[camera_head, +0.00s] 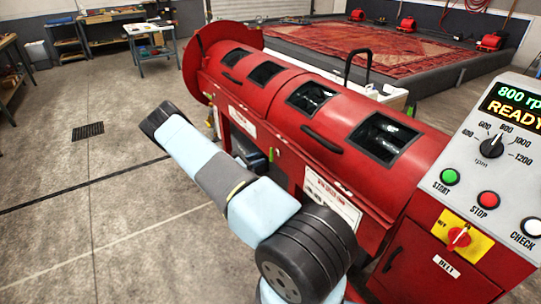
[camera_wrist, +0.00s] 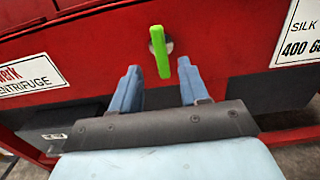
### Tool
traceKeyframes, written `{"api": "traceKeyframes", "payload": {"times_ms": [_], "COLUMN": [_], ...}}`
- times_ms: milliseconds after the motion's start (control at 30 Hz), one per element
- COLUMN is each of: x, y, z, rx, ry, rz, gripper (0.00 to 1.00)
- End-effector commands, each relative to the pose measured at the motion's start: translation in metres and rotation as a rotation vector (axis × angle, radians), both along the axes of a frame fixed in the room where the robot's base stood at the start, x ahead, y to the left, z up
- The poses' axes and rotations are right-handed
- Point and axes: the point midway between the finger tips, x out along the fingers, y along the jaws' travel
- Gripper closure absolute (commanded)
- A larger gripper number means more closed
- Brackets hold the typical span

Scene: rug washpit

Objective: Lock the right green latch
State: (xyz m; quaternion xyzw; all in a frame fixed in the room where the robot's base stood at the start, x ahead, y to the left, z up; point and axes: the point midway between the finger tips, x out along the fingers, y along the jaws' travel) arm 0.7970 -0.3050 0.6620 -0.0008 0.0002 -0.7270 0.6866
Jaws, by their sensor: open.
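A bright green latch (camera_wrist: 161,52) is on the red front of the centrifuge in the wrist view. Its handle is nearly upright, over a round metal mount. It shows as a small green spot (camera_head: 271,154) on the machine's front in the head view. My gripper (camera_wrist: 160,80) is open and empty, with two blue fingers spread apart. The latch lies between the lines of the fingers, just beyond their tips. I see no contact. In the head view my arm crosses before the machine and hides part of its front.
The red centrifuge drum (camera_head: 330,110) has several windows and dark handles. A control panel (camera_head: 490,150) at the right reads "800 rpm READY", above a red switch on a yellow plate (camera_head: 461,240). A label plate (camera_wrist: 300,35) is right of the latch. The floor at left is open.

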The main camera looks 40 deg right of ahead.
Motion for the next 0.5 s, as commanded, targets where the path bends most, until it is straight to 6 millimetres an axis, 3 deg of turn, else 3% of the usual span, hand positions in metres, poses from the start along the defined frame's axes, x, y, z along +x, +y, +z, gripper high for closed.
{"api": "traceKeyframes", "payload": {"times_ms": [300,500], "x": [-0.003,-0.005], "y": [-0.055,-0.075], "z": [0.0,0.0], "rx": [0.001,0.0], "ry": [-0.001,0.0], "rz": [-0.002,-0.002], "gripper": [0.55,0.55]}}
